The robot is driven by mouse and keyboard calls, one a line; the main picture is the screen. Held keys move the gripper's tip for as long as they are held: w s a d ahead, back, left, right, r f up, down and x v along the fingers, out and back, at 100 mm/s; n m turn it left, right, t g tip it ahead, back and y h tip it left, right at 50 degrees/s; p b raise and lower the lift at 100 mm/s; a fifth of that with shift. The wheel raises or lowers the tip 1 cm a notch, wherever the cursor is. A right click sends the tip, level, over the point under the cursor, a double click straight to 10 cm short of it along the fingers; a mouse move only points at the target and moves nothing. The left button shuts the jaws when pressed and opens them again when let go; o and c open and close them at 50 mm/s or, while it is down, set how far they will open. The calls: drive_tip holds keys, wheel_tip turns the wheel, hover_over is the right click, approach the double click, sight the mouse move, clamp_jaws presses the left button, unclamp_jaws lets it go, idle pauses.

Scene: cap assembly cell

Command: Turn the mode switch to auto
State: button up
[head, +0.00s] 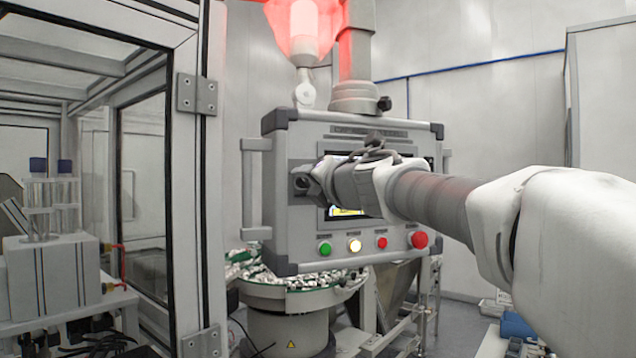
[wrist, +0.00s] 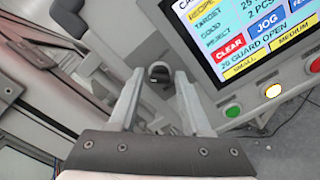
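The mode switch appears as a dark round knob (wrist: 158,71) on the grey left side of the control panel's face in the wrist view. In the head view a dark round part (head: 302,183), likely the same switch, shows at the gripper's tip. My gripper (wrist: 159,80) is open, with one finger on each side of the knob in the picture. I cannot tell whether the fingers touch it, nor which way the switch points. In the head view my gripper (head: 318,181) is in front of the control panel (head: 290,235), and my arm hides much of its screen.
The touchscreen (wrist: 245,40) reads "20 GUARD OPEN". Below it are a green button (head: 324,249), a lit yellow button (head: 355,245), a small red button (head: 381,242) and a larger red button (head: 418,240). A framed enclosure (head: 186,180) stands left. A parts bowl (head: 290,295) is below.

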clamp_jaws()
drive_tip(key=m+p, duration=0.3)
drive_tip(key=m, duration=0.1)
drive_tip(key=shift+r+m, duration=0.1)
drive_tip(key=shift+m, duration=0.2)
drive_tip(key=m+p, duration=0.3)
drive_tip(key=m, duration=0.1)
drive_tip(key=shift+m, duration=0.3)
drive_tip(key=m+p, duration=0.2)
drive_tip(key=m, duration=0.2)
drive_tip(key=shift+m+p, duration=0.3)
drive_tip(key=shift+p, duration=0.1)
drive_tip(key=shift+f+m+p, duration=0.2)
drive_tip(key=shift+m+p, duration=1)
drive_tip(key=shift+m, duration=0.9)
